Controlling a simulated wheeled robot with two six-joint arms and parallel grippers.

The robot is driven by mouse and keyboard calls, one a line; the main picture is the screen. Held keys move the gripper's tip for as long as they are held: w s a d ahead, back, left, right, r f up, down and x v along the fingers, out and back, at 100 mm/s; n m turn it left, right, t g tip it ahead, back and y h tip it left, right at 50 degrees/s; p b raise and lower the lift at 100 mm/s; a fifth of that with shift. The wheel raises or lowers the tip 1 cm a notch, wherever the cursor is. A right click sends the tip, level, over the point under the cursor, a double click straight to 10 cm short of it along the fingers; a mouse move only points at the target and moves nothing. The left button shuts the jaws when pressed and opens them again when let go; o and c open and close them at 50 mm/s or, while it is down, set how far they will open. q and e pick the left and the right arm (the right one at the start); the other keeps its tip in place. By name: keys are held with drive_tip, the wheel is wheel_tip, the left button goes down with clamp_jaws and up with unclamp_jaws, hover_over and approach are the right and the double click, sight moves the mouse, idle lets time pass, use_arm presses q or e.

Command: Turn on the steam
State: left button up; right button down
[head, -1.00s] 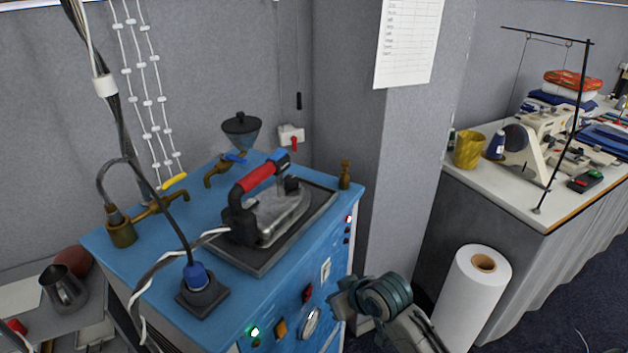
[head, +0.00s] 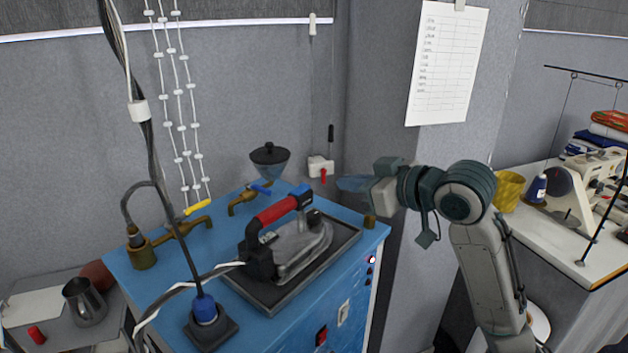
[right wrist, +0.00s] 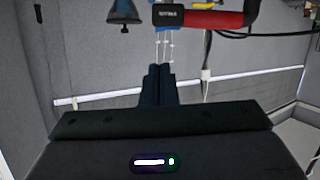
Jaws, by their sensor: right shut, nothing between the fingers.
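The blue steam station (head: 290,318) stands in front of me with an iron (head: 295,245) with a red handle on its dark rest. Brass taps stand at its back: one with a yellow handle (head: 197,207), one with a blue handle (head: 261,189). A white box with a red lever (head: 323,174) is on the wall behind. A red switch (head: 321,335) and a white switch (head: 343,312) show on the front panel. My right gripper (head: 342,184) is shut and empty, raised above the station's back right corner, pointing left. Its shut fingers show in the right wrist view (right wrist: 158,84). My left gripper is out of view.
A funnel (head: 269,160) stands behind the iron. A metal jug (head: 84,302) is on the left shelf. A wall corner with a paper sheet (head: 447,65) is behind my right arm. A sewing table (head: 540,240) stands right.

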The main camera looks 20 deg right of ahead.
wheel_tip(320, 180, up, 3)
drive_tip(key=shift+s+r+y, duration=0.1)
drive_tip(key=shift+r+y, duration=0.05)
drive_tip(key=shift+y, duration=0.15)
drive_tip(key=shift+a, duration=0.1)
drive_tip(key=p, duration=0.4)
hover_over(300, 189)
drive_tip(key=s+d, duration=0.2)
wheel_tip(300, 189, down, 2)
drive_tip(key=f, duration=0.3)
drive_tip(key=f+p, duration=0.1)
drive_tip(key=shift+w+d+f, duration=0.2)
drive_tip(key=shift+w, duration=0.15)
